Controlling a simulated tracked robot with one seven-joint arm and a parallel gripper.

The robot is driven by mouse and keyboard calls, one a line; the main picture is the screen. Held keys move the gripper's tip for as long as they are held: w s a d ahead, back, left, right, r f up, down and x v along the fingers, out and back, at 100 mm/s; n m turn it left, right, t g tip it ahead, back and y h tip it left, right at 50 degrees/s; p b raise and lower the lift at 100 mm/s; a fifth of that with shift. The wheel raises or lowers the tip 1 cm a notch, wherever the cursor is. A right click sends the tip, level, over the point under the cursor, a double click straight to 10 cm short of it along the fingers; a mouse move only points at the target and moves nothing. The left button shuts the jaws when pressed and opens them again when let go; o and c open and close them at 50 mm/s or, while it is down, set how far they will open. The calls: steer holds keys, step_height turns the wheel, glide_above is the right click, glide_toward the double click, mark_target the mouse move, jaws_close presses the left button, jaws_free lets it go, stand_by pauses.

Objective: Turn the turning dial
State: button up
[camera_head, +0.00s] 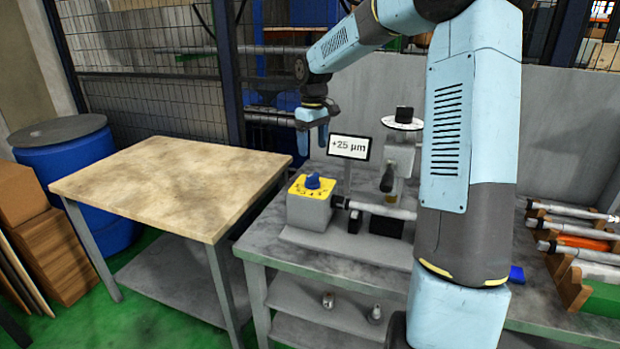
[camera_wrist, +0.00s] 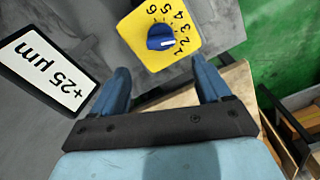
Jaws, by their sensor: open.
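The turning dial (camera_head: 313,181) is a blue knob on a yellow plate (camera_head: 299,187) on top of a grey block at the left end of the grinder. In the wrist view the blue dial (camera_wrist: 161,37) sits on the yellow plate (camera_wrist: 183,51) with numbers around it, at the top of the picture. My gripper (camera_head: 314,150) points down, above and apart from the dial. In the wrist view my gripper (camera_wrist: 162,80) shows two blue fingers spread apart with nothing between them.
A sign reading +25 µm (camera_head: 349,147) stands right behind the dial, close to my gripper; it also shows in the wrist view (camera_wrist: 45,72). A wooden-topped table (camera_head: 170,185) is to the left. Racks with rods (camera_head: 580,240) lie at the right.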

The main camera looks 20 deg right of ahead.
mark_target(313, 174)
step_height(313, 174, down, 11)
steer(key=shift+f, duration=0.2)
stand_by(0.4)
steer(key=c, duration=1)
